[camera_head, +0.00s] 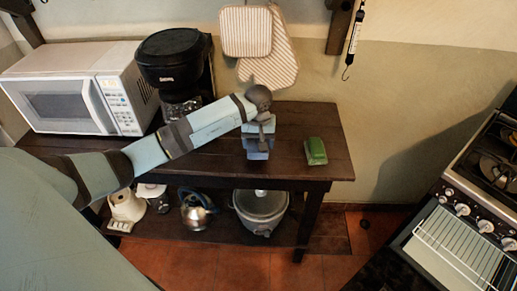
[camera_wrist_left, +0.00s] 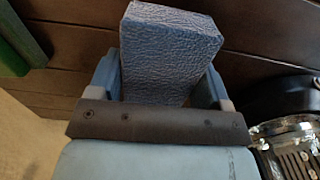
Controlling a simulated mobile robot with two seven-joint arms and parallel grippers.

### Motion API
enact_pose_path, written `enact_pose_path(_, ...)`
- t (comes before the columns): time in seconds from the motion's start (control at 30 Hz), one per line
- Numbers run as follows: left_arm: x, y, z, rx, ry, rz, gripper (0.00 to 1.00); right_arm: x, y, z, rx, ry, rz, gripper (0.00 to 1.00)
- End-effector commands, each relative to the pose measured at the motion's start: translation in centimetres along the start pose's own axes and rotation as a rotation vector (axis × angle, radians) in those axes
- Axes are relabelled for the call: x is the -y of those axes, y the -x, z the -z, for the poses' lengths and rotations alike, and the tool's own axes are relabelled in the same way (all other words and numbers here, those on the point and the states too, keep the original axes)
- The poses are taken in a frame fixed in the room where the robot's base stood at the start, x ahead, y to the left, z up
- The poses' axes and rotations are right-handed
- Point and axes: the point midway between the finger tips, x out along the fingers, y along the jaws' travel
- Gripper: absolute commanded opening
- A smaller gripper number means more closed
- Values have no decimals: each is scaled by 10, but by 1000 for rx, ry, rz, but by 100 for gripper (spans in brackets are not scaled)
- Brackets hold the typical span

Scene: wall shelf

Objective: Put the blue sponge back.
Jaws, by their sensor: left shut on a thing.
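The blue sponge (camera_wrist_left: 168,48) is a textured block between the two fingers of my left gripper (camera_wrist_left: 160,84) in the left wrist view. The gripper is shut on it. In the head view my left gripper (camera_head: 258,143) points down over the right half of the dark wooden table (camera_head: 295,120). There the sponge is hard to tell apart from the gripper. I cannot tell whether the sponge touches the tabletop. My right gripper is not in view.
A green block (camera_head: 316,151) lies right of my gripper near the table's right end. A coffee maker (camera_head: 173,60) and microwave (camera_head: 75,90) stand to the left. A kettle (camera_head: 195,212) and cooker (camera_head: 261,210) sit below. A stove (camera_head: 490,165) is far right.

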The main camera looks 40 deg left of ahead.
Motion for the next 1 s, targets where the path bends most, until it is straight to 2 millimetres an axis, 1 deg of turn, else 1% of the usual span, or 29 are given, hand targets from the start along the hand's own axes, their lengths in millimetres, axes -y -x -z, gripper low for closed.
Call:
enact_pose_path(0.1, 0, -20, -2, 6, 2, 0, 53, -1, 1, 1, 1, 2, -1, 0)
enact_pose_path(0.2, 0, -32, -2, 4, 1, 0, 53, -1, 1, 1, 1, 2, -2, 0)
enact_pose_path(0.47, 0, -35, -1, 1, 0, 0, 53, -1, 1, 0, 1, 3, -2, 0)
enact_pose_path(0.6, 0, -40, -1, 0, -1, 2, 53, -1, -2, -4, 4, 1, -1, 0)
enact_pose_path(0.63, 0, -38, -1, 0, -1, 2, 79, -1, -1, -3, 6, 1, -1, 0)
enact_pose_path(0.67, 0, -38, -1, 1, -1, 1, 86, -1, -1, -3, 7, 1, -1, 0)
enact_pose_path(0.7, 0, -38, -1, 1, -1, 1, 95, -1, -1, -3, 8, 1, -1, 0)
enact_pose_path(0.73, 0, -38, -1, 1, -1, 1, 97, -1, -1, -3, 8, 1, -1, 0)
enact_pose_path(1.0, 0, -36, -1, 1, -1, 0, 97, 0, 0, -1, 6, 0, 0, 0)
